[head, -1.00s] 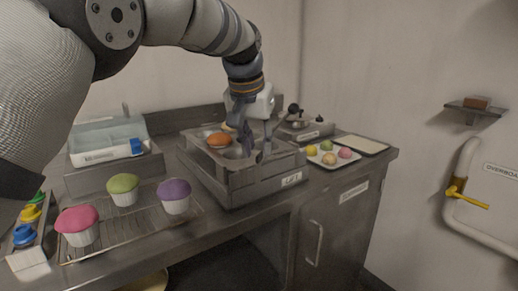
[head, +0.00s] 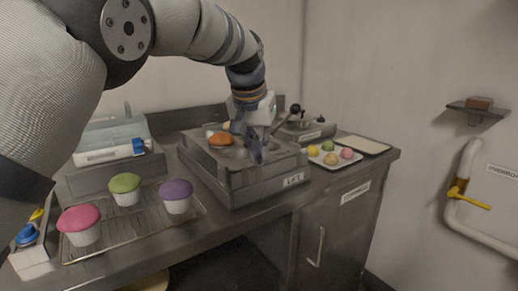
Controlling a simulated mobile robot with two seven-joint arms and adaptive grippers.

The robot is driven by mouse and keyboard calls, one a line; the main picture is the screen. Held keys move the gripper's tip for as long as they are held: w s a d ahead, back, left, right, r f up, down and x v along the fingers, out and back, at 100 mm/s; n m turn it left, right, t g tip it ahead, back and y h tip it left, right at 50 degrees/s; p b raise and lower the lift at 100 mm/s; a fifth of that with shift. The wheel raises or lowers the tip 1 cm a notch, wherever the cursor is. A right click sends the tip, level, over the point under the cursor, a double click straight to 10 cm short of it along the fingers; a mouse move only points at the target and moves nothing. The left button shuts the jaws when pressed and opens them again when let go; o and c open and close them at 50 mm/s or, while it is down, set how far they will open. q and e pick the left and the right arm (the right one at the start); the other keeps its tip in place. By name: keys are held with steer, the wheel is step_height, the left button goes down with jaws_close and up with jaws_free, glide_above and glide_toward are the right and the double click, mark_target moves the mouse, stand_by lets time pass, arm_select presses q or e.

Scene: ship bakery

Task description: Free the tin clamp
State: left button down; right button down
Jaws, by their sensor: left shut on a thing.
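A grey metal stand (head: 245,186) with a small label on its front sits on the counter and holds a muffin tin with an orange-topped muffin (head: 220,140) in it. My left gripper (head: 254,152) reaches down over the right part of the tin. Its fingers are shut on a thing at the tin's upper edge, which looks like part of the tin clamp. The fingers hide most of the held part, so its exact shape is unclear. A dark-knobbed lever (head: 295,109) shows just right of the gripper. My right gripper is not in view.
Pink (head: 80,220), green (head: 125,188) and purple (head: 176,195) muffins stand on a wire rack at left. A pale case (head: 110,140) lies behind them. A tray of colored balls (head: 337,163) lies right of the stand. A wall shelf (head: 478,109) is at right.

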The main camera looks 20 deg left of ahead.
arm_select(q)
steer(key=shift+d+m+h, duration=0.2)
steer(key=shift+m+h, duration=0.3)
steer(key=shift+m, duration=0.5)
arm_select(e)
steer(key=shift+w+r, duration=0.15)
arm_select(q)
steer(key=shift+m, duration=0.8)
steer(key=shift+s+d+f+m+g+h, duration=0.1)
steer(key=shift+m+g+h, duration=0.25)
steer(key=shift+m, duration=0.6)
steer(key=shift+d+f+m+g+h, duration=0.1)
steer(key=shift+m+g+h, duration=0.25)
steer(key=shift+m, duration=0.6)
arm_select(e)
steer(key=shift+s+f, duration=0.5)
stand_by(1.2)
arm_select(q)
steer(key=c, duration=1.8)
jaws_free()
steer(key=shift+r, duration=0.25)
steer(key=v, duration=1.1)
steer(key=shift+s+a+r, duration=0.25)
